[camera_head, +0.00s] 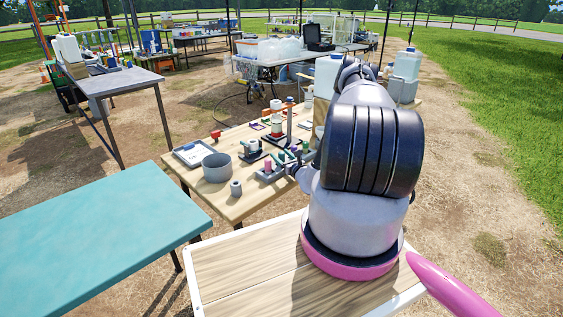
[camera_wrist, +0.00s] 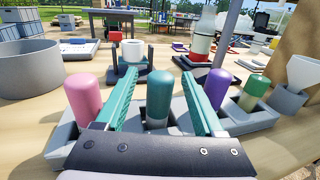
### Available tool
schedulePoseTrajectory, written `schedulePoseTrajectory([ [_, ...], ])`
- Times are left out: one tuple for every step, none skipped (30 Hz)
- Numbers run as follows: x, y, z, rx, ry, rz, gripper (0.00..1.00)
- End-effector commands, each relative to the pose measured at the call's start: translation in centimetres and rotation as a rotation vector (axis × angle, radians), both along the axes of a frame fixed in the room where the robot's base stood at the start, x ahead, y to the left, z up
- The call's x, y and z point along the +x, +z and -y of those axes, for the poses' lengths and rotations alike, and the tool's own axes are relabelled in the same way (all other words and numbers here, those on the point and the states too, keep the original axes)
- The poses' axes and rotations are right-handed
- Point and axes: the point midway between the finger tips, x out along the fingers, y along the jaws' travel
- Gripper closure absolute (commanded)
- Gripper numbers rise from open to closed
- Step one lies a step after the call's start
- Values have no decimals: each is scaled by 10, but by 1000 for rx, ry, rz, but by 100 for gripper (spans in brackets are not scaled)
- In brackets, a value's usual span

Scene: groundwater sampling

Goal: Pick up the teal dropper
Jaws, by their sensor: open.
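The teal dropper (camera_wrist: 160,95) stands upright in the middle of a grey rack (camera_wrist: 240,122) in the wrist view. My gripper (camera_wrist: 160,90) is open, with one teal finger on each side of the teal dropper; I cannot tell whether either finger touches it. A pink dropper (camera_wrist: 83,97) stands just left of the left finger. A purple dropper (camera_wrist: 217,88) and a green-topped dropper (camera_wrist: 254,92) stand to the right. The front of the rack and the dropper's base are partly hidden by my gripper's body. In the head view my arm covers part of the rack.
A stand with a white cup (camera_wrist: 132,52) and a red-banded bottle (camera_wrist: 201,45) are behind the rack. A grey holder with a white funnel (camera_wrist: 303,72) stands close at right.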

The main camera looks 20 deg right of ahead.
Motion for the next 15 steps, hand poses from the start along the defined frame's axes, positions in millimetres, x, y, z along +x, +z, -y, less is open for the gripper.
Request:
schedulePoseTrajectory([
  [9,0,-1,-3,2,2,30],
  [13,0,-1,-2,1,2,30],
  [19,0,-2,-2,2,2,30],
  [22,0,-2,-2,3,1,30],
  [25,0,-2,-1,1,1,30],
  [27,0,-2,-1,1,1,30],
  [29,0,-2,0,1,1,30],
  [30,-1,-2,0,1,0,30],
  [30,-1,-2,0,1,0,30],
  [30,-1,-2,0,1,0,30],
  [30,-1,-2,0,1,0,30],
  [30,-1,-2,0,1,0,30],
  [30,-1,-2,0,1,0,30],
  [30,-1,-2,0,1,0,30],
  [30,-1,-2,0,1,0,45],
])
